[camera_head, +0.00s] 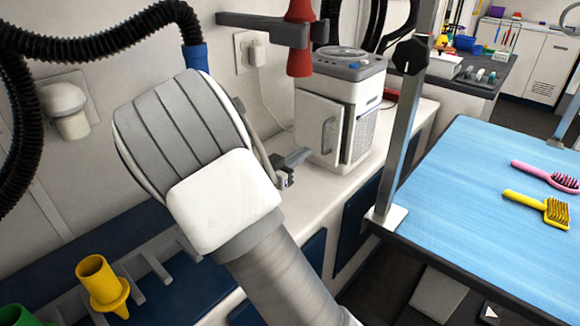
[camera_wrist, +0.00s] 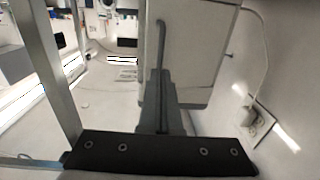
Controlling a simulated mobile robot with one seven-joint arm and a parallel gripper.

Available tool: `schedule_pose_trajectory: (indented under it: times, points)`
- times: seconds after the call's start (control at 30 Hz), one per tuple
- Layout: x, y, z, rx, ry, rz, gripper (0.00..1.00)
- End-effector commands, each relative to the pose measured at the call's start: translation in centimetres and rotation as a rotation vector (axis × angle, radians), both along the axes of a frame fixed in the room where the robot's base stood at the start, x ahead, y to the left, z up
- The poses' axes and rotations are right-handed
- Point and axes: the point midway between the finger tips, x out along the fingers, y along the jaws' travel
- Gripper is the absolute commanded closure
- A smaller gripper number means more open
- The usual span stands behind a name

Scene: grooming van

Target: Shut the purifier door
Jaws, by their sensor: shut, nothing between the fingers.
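The purifier (camera_head: 345,75) is a white box with a grey top on the counter by the wall. Its door (camera_head: 312,120) is the white front panel with a vertical bar handle (camera_head: 327,136). The door looks slightly ajar, with a dark gap along its right edge. My gripper (camera_head: 300,157) is shut and empty, low in front of the door. In the wrist view the shut fingers (camera_wrist: 161,90) point at the door (camera_wrist: 195,50), close to one end of the handle (camera_wrist: 159,45). I cannot tell whether they touch it. My arm hides part of the counter.
A grey metal post (camera_head: 398,140) stands right of the purifier, beside the blue grooming table (camera_head: 470,190) with a pink brush (camera_head: 545,175) and a yellow brush (camera_head: 538,207). A red nozzle (camera_head: 299,40) hangs near the purifier's top. A wall outlet (camera_head: 252,52) is behind.

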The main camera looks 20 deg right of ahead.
Motion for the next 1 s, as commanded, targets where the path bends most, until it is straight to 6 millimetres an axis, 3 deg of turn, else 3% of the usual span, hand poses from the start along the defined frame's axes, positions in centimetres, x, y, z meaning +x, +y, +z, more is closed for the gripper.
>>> schedule_pose_trajectory:
  times: [0.1,0.3,0.87,1.0]
  points:
    - [1.5,-2.1,-0.3,0.001,-0.001,-0.003,1.00]
    - [3.2,-4.4,-0.3,0.001,-0.001,0.000,1.00]
    - [3.9,-5.4,0.0,0.000,0.001,0.001,1.00]
    - [4.0,-6.6,0.2,-0.001,0.003,-0.002,1.00]
